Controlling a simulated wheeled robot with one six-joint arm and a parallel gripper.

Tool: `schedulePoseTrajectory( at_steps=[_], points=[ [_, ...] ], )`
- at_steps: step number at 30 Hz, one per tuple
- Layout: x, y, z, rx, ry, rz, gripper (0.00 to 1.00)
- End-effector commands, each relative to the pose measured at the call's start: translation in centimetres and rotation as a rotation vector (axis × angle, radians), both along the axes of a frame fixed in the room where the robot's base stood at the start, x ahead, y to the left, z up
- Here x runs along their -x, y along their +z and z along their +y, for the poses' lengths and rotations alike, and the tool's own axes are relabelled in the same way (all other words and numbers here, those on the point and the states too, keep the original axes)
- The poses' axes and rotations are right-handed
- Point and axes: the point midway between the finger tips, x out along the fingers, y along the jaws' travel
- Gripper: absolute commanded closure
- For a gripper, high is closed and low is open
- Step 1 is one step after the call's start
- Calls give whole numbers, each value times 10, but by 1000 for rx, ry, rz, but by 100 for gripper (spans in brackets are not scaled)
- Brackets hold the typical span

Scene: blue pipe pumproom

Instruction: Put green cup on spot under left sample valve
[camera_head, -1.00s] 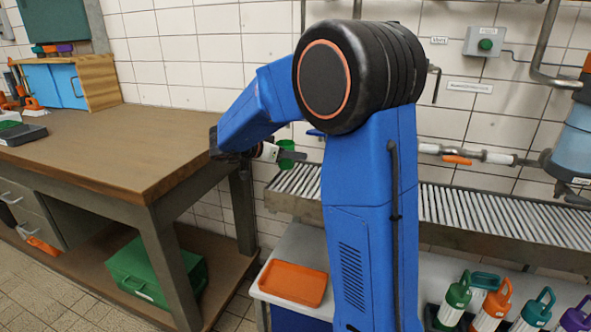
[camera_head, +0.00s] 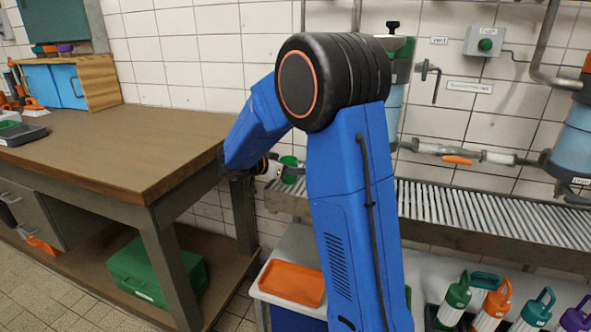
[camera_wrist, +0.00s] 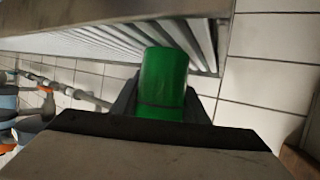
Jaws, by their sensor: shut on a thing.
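The green cup (camera_wrist: 163,82) is between the fingers of my gripper (camera_wrist: 160,100) in the wrist view, and the fingers are shut on it. In the head view the cup (camera_head: 289,163) shows small beside my gripper (camera_head: 284,170), near the left end of the slatted rack. My arm hides part of the rack and the wall behind it. The left sample valve and the spot under it cannot be made out for certain; a pipe with an orange lever (camera_head: 457,160) shows to the right of my arm.
The slatted metal rack (camera_head: 480,212) runs along the tiled wall. A brown workbench (camera_head: 110,150) stands at left, close to my gripper. An orange tray (camera_head: 292,283) and several coloured bottles (camera_head: 496,303) sit on the lower shelf. A green box (camera_head: 150,270) is below the bench.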

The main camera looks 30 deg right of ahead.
Motion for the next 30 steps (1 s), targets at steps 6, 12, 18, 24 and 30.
schedulePoseTrajectory(
  at_steps=[6, 12, 18, 24, 30],
  points=[
    [0, -3, 0, 0, 0, 0, 85],
    [0, -3, 0, 0, 0, 0, 41],
    [0, -2, 0, 0, 0, 0, 41],
    [1, 6, 16, 0, 4, -1, 41],
    [5, 21, 51, -1, 4, -3, 41]
  ],
)
